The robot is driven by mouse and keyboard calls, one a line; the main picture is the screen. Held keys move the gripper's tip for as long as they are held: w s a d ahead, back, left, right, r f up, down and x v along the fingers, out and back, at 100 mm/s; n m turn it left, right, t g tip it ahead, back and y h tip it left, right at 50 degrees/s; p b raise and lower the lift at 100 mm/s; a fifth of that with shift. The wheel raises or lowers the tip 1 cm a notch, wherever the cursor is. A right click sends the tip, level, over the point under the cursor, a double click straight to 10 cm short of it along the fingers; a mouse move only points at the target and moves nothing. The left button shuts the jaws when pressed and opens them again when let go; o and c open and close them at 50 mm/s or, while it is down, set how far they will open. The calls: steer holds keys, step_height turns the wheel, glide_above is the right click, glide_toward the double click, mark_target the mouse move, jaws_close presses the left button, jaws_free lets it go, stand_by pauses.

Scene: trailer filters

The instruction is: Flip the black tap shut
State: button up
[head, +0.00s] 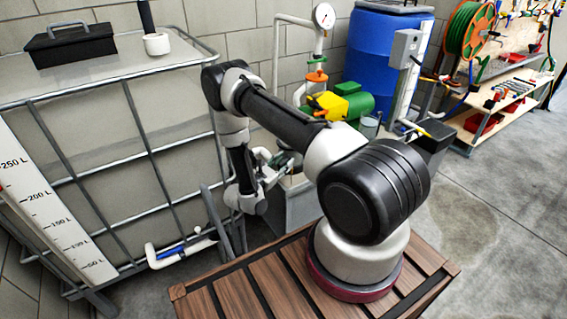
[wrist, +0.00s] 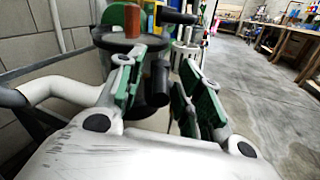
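My gripper (wrist: 160,78) has its green-padded fingers spread apart in the wrist view. A black upright cylinder, which looks like part of the black tap (wrist: 156,84), shows in the gap between them. I cannot tell whether either finger touches it. In the head view my gripper (head: 272,166) is small, pointing right beside the tank, above a grey box-like stand. I cannot make out the black tap in the head view; my arm covers part of that area.
A white pipe (wrist: 60,88) runs close on the left in the wrist view. The caged tank (head: 100,150) stands left, with a blue-handled valve (head: 172,250) low down. A green pump (head: 350,103) and blue drum (head: 383,50) stand behind my arm. Open floor (head: 480,215) lies right.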

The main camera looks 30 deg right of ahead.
steer(key=shift+w+d, duration=0.1)
steer(key=shift+d, duration=0.1)
jaws_close()
steer(key=m+g, duration=0.1)
steer(key=g, duration=0.1)
steer(key=shift+w+a+m+g+h, duration=0.1)
steer(key=shift+w+m+g+h, duration=0.2)
steer(key=shift+w+m+h, duration=0.1)
steer(key=m+g, duration=0.2)
steer(key=g, duration=0.1)
steer(key=shift+w, duration=0.1)
jaws_free()
